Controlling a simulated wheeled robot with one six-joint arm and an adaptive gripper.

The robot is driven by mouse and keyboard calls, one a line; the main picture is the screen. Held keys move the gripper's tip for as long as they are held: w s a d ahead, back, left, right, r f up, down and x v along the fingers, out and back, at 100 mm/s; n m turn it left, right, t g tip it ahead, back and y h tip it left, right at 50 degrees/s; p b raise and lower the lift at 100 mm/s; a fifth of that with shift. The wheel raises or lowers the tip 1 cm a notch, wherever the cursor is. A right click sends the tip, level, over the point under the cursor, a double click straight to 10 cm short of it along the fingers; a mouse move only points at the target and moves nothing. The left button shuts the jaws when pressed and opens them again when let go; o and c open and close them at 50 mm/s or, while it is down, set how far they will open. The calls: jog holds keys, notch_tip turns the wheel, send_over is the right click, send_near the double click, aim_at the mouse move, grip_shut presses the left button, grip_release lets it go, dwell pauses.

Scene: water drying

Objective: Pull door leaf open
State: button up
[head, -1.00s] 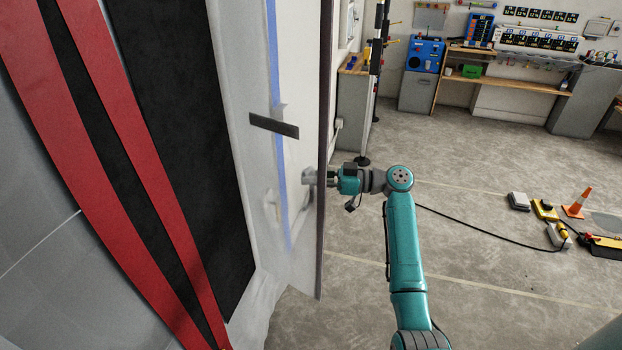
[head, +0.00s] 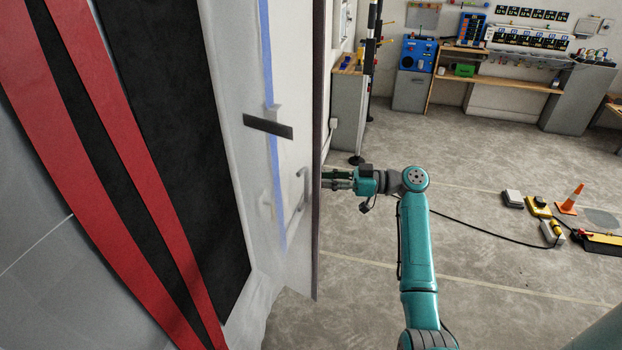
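The door leaf (head: 317,230) stands near the left-centre of the head view, seen at a steep angle with its dark edge towards the room. A pale handle (head: 303,188) sticks out on the leaf's whitish face, near that edge. My gripper (head: 325,180) is to the right of the handle, with its fingers pointing left at the leaf's edge. The fingers look spread, with nothing between them. The fingertips appear clear of the handle, close beside the edge. Whether they touch the edge cannot be told.
A red-striped black panel (head: 175,140) fills the left, beside whitish sheeting with a blue strip. A dark bar (head: 268,126) crosses near the leaf. A black pole (head: 370,80) stands behind. A cone (head: 571,198) and tools lie at right. Floor between is mostly clear.

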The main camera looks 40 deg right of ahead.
jog(key=v, duration=0.6)
jog(key=shift+s+d, duration=0.2)
jog(key=shift+d, duration=0.05)
dwell(0.3)
